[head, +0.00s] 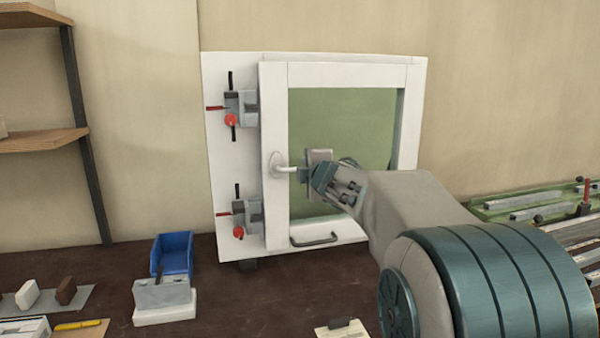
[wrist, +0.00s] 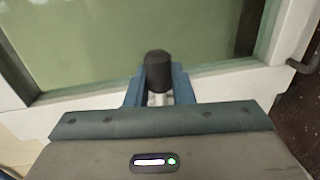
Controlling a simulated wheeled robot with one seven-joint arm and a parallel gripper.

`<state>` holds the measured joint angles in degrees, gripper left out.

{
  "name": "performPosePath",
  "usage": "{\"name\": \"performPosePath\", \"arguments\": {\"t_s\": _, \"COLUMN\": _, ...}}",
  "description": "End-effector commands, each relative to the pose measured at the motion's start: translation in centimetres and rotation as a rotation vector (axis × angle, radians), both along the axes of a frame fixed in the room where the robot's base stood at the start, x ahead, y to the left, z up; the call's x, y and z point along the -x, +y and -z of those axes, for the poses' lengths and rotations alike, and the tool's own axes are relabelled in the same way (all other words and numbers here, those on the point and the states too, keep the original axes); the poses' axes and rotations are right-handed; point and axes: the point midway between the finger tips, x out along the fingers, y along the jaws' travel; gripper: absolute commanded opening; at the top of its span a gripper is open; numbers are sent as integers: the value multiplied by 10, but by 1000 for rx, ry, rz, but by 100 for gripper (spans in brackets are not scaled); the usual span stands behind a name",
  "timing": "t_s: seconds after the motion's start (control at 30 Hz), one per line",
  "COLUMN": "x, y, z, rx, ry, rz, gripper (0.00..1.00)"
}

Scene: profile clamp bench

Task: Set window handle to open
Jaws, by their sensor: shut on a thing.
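The white window frame (head: 275,200) with a green pane (head: 345,120) stands upright on the bench in the head view. The window handle (head: 281,169) sits on the frame's left side and points sideways to the right, roughly level. My gripper (head: 308,174) is at the handle's right end, in front of the pane, and partly hides the handle. In the wrist view my gripper (wrist: 160,95) has its blue fingers on either side of the handle's dark end (wrist: 158,72), shut on it.
Two clamps with red knobs, an upper (head: 238,108) and a lower (head: 240,217), hold the board left of the frame. A dark bar handle (head: 314,241) is on the frame's bottom. A blue bin (head: 172,254) stands left on the bench; a green tray (head: 520,204) lies right.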

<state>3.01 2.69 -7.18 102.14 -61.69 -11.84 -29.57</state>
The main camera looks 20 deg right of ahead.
Motion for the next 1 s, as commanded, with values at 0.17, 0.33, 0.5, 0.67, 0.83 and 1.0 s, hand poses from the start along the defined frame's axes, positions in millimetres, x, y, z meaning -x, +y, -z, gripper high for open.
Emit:
{"name": "performPosePath", "arguments": {"t_s": 0.17, "x": 0, "y": -2, "z": -1, "rx": 11, "ry": 0, "rz": 3, "gripper": 0}}
{"name": "performPosePath", "arguments": {"t_s": 0.33, "x": 0, "y": -2, "z": -1, "rx": 11, "ry": 0, "rz": 3, "gripper": 0}}
{"name": "performPosePath", "arguments": {"t_s": 0.5, "x": 0, "y": -2, "z": -1, "rx": 11, "ry": 0, "rz": 3, "gripper": 32}}
{"name": "performPosePath", "arguments": {"t_s": 0.67, "x": 0, "y": -2, "z": -1, "rx": 11, "ry": 0, "rz": 3, "gripper": 41}}
{"name": "performPosePath", "arguments": {"t_s": 0.83, "x": 1, "y": -2, "z": -1, "rx": 11, "ry": 0, "rz": 3, "gripper": 41}}
{"name": "performPosePath", "arguments": {"t_s": 1.0, "x": 13, "y": -2, "z": -4, "rx": 10, "ry": -1, "rz": 4, "gripper": 41}}
